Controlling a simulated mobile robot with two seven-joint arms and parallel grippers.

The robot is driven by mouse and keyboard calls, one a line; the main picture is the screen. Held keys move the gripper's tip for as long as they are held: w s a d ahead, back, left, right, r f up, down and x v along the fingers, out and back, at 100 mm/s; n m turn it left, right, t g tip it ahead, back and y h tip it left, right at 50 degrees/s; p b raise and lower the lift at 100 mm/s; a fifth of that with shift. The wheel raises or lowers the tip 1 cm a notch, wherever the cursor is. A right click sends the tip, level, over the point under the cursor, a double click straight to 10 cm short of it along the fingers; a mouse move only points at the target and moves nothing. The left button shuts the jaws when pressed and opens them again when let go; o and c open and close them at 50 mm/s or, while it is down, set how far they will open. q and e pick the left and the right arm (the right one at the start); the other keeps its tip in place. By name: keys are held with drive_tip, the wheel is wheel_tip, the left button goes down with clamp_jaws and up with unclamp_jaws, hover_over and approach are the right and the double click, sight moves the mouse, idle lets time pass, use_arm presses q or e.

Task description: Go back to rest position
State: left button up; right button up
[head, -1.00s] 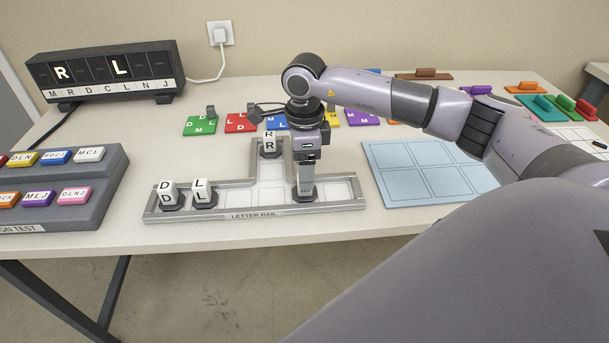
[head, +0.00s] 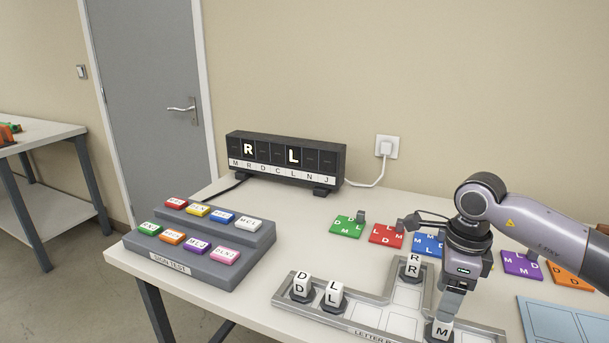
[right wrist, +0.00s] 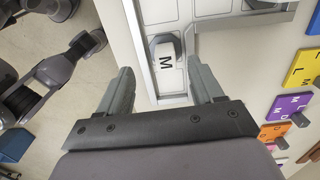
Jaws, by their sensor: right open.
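My right gripper (head: 447,312) is over the right part of the grey letter rail (head: 365,333). In the right wrist view its two fingers (right wrist: 158,88) stand apart, one on each side of a white block marked M (right wrist: 165,62). The M block also shows in the head view (head: 440,330), sitting in the rail just below the fingers. I cannot tell whether the fingers touch it. Blocks D (head: 302,286), L (head: 333,293) and R (head: 412,265) also sit in the rail. My left gripper is not in view.
A sign test box (head: 200,245) with coloured keys stands at the table's left. A display (head: 285,160) lit with R and L stands behind it. Coloured letter plates (head: 388,236) lie behind the rail, and a pale blue gridded mat (head: 560,320) lies right of it.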

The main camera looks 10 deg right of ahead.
drive_tip(key=s+a+y, duration=0.2)
drive_tip(key=a+y, duration=0.3)
drive_tip(key=a, duration=0.6)
drive_tip(key=s+a+y, duration=0.2)
drive_tip(key=a+y, duration=0.4)
drive_tip(key=a, duration=0.5)
drive_tip(key=a+r+m+t+y, duration=0.5)
drive_tip(key=r+m+t+y, duration=0.35)
drive_tip(key=r+m, duration=0.25)
drive_tip(key=w+d+f+m+t+h, duration=0.25)
drive_tip(key=d+m+t+h, duration=0.75)
drive_tip(key=m, duration=0.8)
drive_tip(key=s+d+f+m+g+h, duration=0.2)
drive_tip(key=d+f+m+h, duration=0.4)
drive_tip(key=f+m+h, duration=0.35)
drive_tip(key=s+d+f+m+g, duration=0.2)
drive_tip(key=s+f+m+g, duration=0.2)
drive_tip(key=s+f+g, duration=0.45)
drive_tip(key=s+d+f+m+g, duration=0.2)
drive_tip(key=s+f+m+g, duration=0.3)
drive_tip(key=s, duration=0.7)
drive_tip(key=w+a+f+n+t+y+p, duration=0.1)
drive_tip(key=w+a+f+n+t+p, duration=0.1)
drive_tip(key=w+f+t, duration=0.3)
drive_tip(key=shift+w+a+f+t+y+p, duration=0.4)
drive_tip(key=shift+a+f+t+p, duration=0.3)
drive_tip(key=shift+f+t, duration=0.4)
